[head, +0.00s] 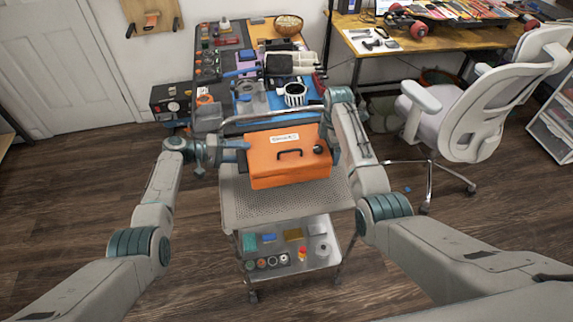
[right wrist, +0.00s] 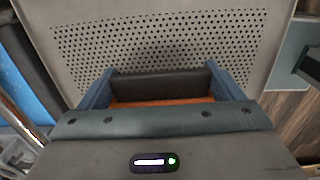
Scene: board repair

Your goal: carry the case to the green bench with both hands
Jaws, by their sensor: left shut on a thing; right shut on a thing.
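The orange case (head: 285,165) has a black handle and a white label on its lid. It is over the perforated top of a metal cart in the head view; I cannot tell whether it touches the top. My left gripper (head: 238,150) is shut on its left side. My right gripper is at its right side, mostly hidden by my arm in the head view. In the right wrist view my right gripper (right wrist: 163,88) is shut on a dark part of the case, with a strip of orange (right wrist: 160,103) below. No clearly green bench shows.
The cart (head: 240,208) has a lower shelf with small parts. Behind it stands a cluttered workbench (head: 205,97). A wooden desk (head: 450,45) with tools is at the back right, a white office chair (head: 465,115) at the right. The wooden floor at the left is clear.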

